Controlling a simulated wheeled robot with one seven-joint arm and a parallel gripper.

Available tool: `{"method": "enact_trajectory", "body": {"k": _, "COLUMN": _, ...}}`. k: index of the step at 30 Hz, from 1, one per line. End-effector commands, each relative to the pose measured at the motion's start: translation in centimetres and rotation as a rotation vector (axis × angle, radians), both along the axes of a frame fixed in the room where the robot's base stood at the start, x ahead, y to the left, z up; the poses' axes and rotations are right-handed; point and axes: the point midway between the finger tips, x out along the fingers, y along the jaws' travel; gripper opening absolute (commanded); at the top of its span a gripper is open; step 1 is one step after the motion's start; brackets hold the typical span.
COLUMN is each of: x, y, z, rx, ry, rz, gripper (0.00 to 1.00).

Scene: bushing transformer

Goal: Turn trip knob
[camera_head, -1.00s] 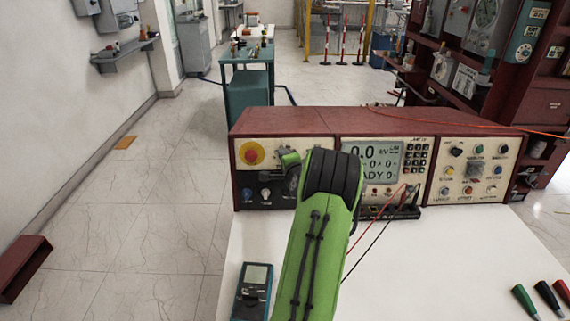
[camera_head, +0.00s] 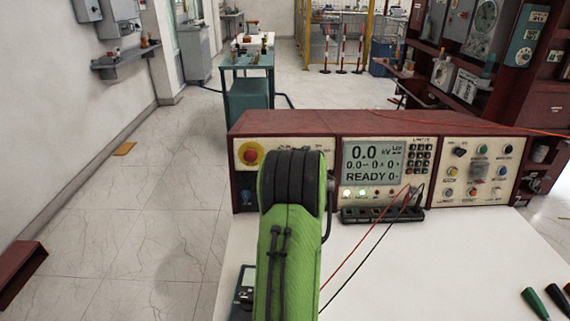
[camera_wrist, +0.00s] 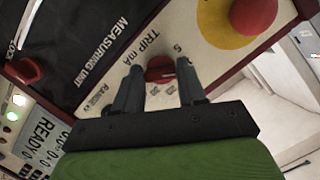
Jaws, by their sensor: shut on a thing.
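The trip knob (camera_wrist: 160,66) is a small dark red knob on the cream panel in the wrist view, beside the printed words TRIP mA and a scale with a 5. My gripper (camera_wrist: 158,70) has one dark finger on each side of it and is shut on it. Part of the knob's lower side is hidden near the fingers. In the head view my green arm covers the knob and the gripper, in front of the left panel of the dark red console (camera_head: 285,122).
A red emergency button (camera_wrist: 253,14) on a yellow disc sits close to the right finger. Another red knob (camera_wrist: 24,70) is at far left in the wrist view. In the head view the display (camera_head: 372,163) reads READY, and test leads run across the white table (camera_head: 430,270).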

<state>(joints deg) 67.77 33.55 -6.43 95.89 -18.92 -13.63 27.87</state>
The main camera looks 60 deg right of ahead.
Motion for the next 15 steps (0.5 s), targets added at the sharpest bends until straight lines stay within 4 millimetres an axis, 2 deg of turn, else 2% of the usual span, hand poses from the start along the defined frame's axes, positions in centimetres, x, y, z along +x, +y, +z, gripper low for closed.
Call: {"method": "enact_trajectory", "body": {"k": 15, "x": 0.01, "y": 0.04, "z": -0.07, "rx": -0.031, "ry": 0.068, "rz": 0.019, "gripper": 0.1}}
